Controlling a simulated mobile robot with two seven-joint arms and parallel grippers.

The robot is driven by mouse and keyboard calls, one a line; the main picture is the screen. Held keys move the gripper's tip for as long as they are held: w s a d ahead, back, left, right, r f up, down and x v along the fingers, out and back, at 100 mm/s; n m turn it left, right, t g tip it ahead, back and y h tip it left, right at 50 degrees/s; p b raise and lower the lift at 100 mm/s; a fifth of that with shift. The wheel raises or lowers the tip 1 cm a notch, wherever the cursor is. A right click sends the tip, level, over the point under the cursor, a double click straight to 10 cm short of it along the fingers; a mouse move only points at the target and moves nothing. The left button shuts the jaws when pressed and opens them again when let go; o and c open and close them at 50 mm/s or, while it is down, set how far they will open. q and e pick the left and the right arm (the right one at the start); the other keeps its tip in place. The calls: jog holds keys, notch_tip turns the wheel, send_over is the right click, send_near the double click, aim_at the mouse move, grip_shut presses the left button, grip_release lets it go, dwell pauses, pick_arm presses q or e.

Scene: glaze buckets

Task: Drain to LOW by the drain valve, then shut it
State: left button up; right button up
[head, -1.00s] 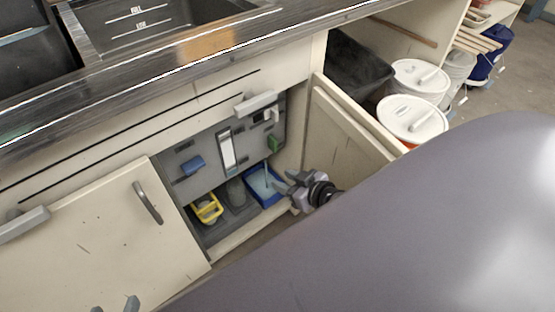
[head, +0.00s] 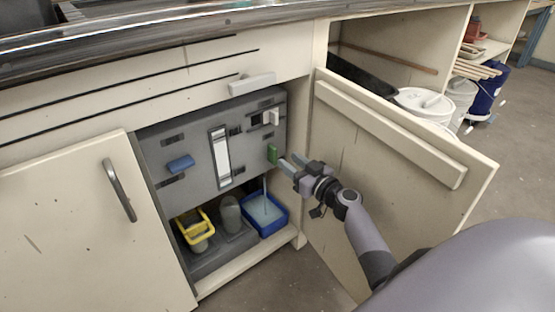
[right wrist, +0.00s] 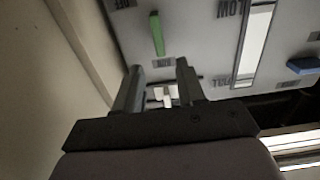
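A grey panel (head: 200,142) stands inside the open cabinet under the counter. It carries a green lever (head: 272,154), a blue handle (head: 181,163), a white handle (head: 271,117) and an upright pale gauge strip (head: 221,157). A LOW mark (right wrist: 230,9) shows beside the strip in the right wrist view; I cannot make out the level. A thin stream (head: 265,188) falls below the green lever into a blue tray (head: 284,222) holding pale liquid. My right gripper (head: 282,162) is open and empty, just right of the green lever. My left gripper is out of view.
The open cabinet door (head: 385,150) stands right of my right arm. A yellow caddy (head: 183,232) and a grey cylinder (head: 230,214) sit on the cabinet floor. The closed left door (head: 70,220) has a bar handle. Lidded buckets (head: 425,101) stand at the right.

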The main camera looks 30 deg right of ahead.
aim_at(276, 151)
jog(key=shift+w+a+b, duration=0.15)
jog(key=shift+w+b, duration=0.15)
jog(key=shift+w, duration=1.35)
jog(key=shift+w+a+b, duration=0.15)
jog(key=shift+w+b, duration=0.1)
jog(key=shift+w, duration=1.35)
grip_shut()
